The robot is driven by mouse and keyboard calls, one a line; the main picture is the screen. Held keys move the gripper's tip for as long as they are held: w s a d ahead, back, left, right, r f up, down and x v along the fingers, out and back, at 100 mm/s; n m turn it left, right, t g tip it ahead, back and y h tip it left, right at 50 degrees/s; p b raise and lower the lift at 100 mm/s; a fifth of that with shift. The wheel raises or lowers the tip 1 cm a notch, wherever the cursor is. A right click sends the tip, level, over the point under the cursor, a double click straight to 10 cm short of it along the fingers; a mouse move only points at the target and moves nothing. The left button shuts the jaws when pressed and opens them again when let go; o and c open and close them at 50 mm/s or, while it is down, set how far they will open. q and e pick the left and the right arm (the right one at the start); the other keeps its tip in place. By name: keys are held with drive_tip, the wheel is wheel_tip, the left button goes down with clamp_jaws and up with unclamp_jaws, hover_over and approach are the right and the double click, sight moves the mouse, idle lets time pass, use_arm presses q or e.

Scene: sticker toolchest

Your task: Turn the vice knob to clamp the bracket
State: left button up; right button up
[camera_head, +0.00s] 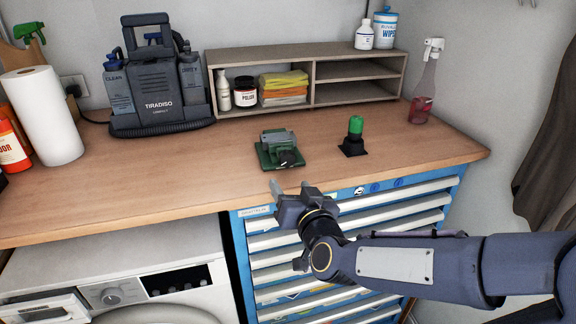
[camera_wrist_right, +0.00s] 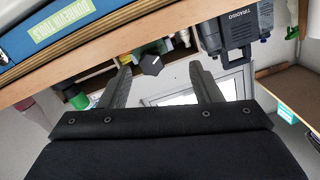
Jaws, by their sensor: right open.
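The green vice (camera_head: 272,157) sits on the wooden worktop near its front edge, with a dark knob (camera_head: 288,158) on its front side. A grey metal piece, perhaps the bracket (camera_head: 278,136), is at the vice's top; I cannot tell how firmly it is held. My right gripper (camera_head: 290,186) is open and empty in front of the vice, at the worktop's front edge, apart from the knob. In the right wrist view the dark knob (camera_wrist_right: 151,65) shows between the two open fingers. My left gripper is not in view.
A green-capped object on a black base (camera_head: 355,136) stands right of the vice. Behind are a wooden shelf (camera_head: 310,95) and a dark Tiradiso machine (camera_head: 158,90). A blue toolchest (camera_head: 345,235) is below the worktop (camera_head: 190,165). The worktop left of the vice is clear.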

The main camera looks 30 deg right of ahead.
sight(287, 162)
drive_tip(key=shift+m+t+h, duration=0.4)
drive_tip(key=shift+h, duration=0.5)
drive_tip(key=x, duration=0.5)
drive_tip(key=d+x, duration=0.1)
drive_tip(key=x, duration=0.2)
drive_tip(key=shift+w+d+r+p, duration=0.15)
drive_tip(key=shift+r+p, duration=0.15)
drive_tip(key=shift+r, duration=0.1)
drive_tip(key=c, duration=1)
